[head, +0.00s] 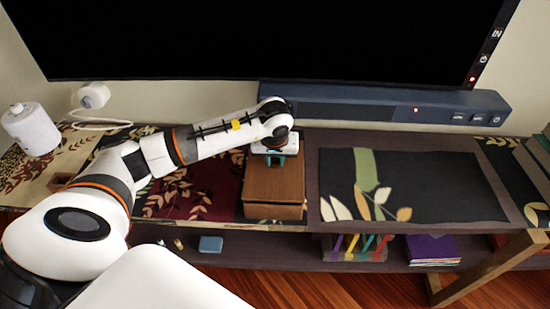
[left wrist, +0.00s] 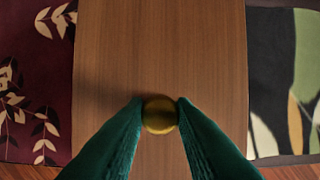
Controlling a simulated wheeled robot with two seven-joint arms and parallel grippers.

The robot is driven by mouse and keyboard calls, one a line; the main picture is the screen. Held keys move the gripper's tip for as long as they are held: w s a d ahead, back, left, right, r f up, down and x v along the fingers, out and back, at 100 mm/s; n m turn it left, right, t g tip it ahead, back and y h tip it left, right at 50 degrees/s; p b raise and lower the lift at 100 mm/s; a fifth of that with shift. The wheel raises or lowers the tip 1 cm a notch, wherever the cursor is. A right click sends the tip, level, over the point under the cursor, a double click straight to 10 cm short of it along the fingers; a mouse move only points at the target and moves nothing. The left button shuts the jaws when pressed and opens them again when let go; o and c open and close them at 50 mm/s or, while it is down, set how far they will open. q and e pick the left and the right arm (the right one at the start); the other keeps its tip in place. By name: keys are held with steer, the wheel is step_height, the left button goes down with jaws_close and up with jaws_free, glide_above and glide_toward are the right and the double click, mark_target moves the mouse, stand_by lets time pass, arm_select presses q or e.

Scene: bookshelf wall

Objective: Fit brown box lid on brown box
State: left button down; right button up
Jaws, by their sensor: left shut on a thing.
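The brown box (head: 275,213) stands on the shelf top below the soundbar, with its front face showing. The brown box lid (head: 275,182) is a flat wood-grain panel over the box. It fills the middle of the left wrist view (left wrist: 160,50). My left gripper (head: 275,160) is over the lid's far part, its green fingers shut on a round yellowish knob (left wrist: 159,115) on the lid. The lid covers the box opening from above. I cannot tell whether it is fully seated or slightly raised. My right gripper is not in view.
A dark leaf-patterned mat (head: 440,180) lies right of the box, and a red patterned cloth (head: 205,190) lies left. A blue soundbar (head: 380,103) and a large screen (head: 260,40) are behind. A white canister (head: 30,130) stands far left. Books (head: 430,248) sit on the lower shelf.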

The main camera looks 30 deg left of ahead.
mark_target(275, 177)
arm_select(q)
steer(key=shift+f+b, duration=0.75)
steer(key=shift+f, duration=0.1)
steer(key=c, duration=1.1)
jaws_free()
steer(key=v, duration=1.2)
steer(key=shift+b, duration=0.35)
